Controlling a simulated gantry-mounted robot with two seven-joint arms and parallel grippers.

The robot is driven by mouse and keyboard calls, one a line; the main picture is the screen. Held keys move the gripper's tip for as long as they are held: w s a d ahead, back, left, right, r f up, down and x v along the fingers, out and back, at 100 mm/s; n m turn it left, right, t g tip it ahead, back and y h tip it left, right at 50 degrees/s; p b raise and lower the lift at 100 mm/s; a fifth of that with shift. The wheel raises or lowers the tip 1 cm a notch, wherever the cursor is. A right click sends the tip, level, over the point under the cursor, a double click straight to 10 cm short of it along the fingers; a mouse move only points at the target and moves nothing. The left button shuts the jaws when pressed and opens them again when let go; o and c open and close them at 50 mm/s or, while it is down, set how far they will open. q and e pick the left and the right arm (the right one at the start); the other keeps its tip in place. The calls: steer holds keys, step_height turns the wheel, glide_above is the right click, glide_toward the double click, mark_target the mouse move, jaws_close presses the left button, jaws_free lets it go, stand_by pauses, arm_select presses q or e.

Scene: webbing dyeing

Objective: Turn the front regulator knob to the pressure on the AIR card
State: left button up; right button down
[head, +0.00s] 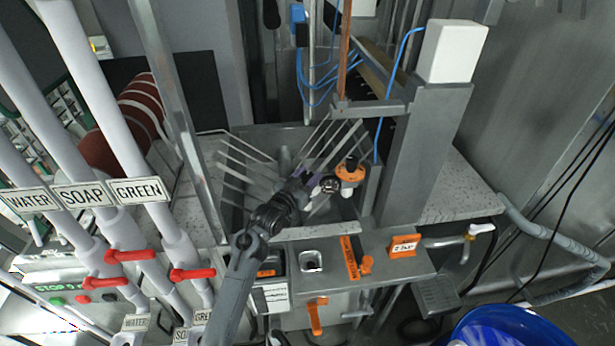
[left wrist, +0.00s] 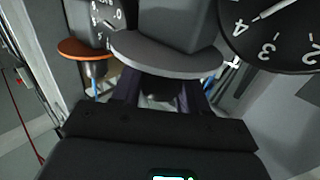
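My left gripper (head: 312,182) reaches in from the bottom of the head view to the regulators over the sink. In the left wrist view its two dark fingers (left wrist: 160,92) stand apart, their tips under the grey-rimmed front regulator (left wrist: 167,55). The knob between them is mostly hidden, so I cannot tell whether they grip it. A black gauge (left wrist: 275,30) with white numerals 2, 3 and 4 is partly cut off at upper right; it has a pale needle. An orange stand with a white card (head: 403,246) is on the counter; its text is too small to read. My right gripper is not in view.
A second, orange-rimmed regulator (head: 350,170) is close behind; it also shows in the left wrist view (left wrist: 85,48). Metal rods (head: 245,175) fan out over the sink. A grey post (head: 425,150) stands to the right. Red-handled pipes (head: 130,255) are at left.

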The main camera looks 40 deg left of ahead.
arm_select(q)
steer(key=c, duration=0.4)
steer(key=shift+c, duration=0.2)
